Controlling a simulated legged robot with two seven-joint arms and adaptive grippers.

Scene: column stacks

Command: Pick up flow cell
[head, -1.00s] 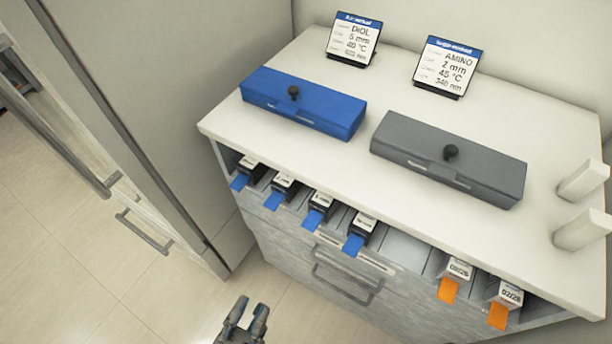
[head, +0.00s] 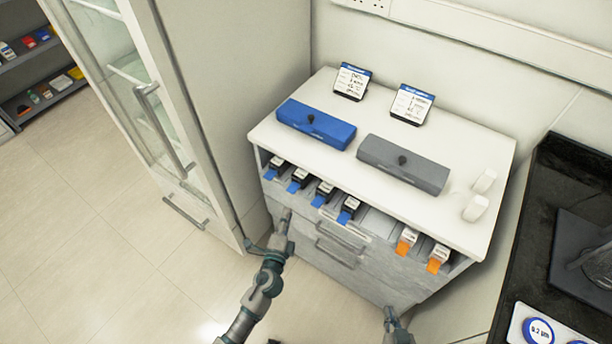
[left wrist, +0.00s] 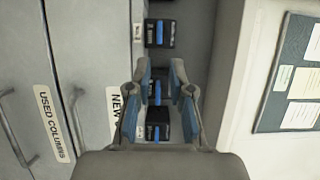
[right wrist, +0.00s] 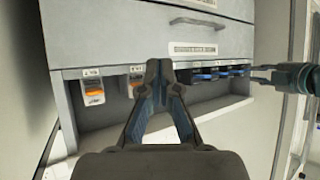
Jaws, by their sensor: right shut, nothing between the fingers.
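Nothing in view is clearly marked as a flow cell. Dark cartridges with blue tabs (head: 323,193) sit in a row of slots along the cabinet's top front edge. Two cartridges with orange tabs (head: 405,242) sit further right in that row. My left gripper (head: 284,218) is in front of the cabinet, below the left blue-tabbed cartridges. In the left wrist view it (left wrist: 162,66) is open, with blue-tabbed cartridges (left wrist: 157,122) visible beyond and between its fingers. My right gripper (head: 391,314) is low in front of the cabinet. In the right wrist view it (right wrist: 158,66) is shut and empty.
A blue case (head: 316,124) and a grey case (head: 403,165) lie on the white cabinet top (head: 300,155), with two label stands (head: 411,104) behind and two white posts (head: 475,208) at right. A glass-door cabinet (head: 125,75) stands left; a black counter (head: 575,180) is right.

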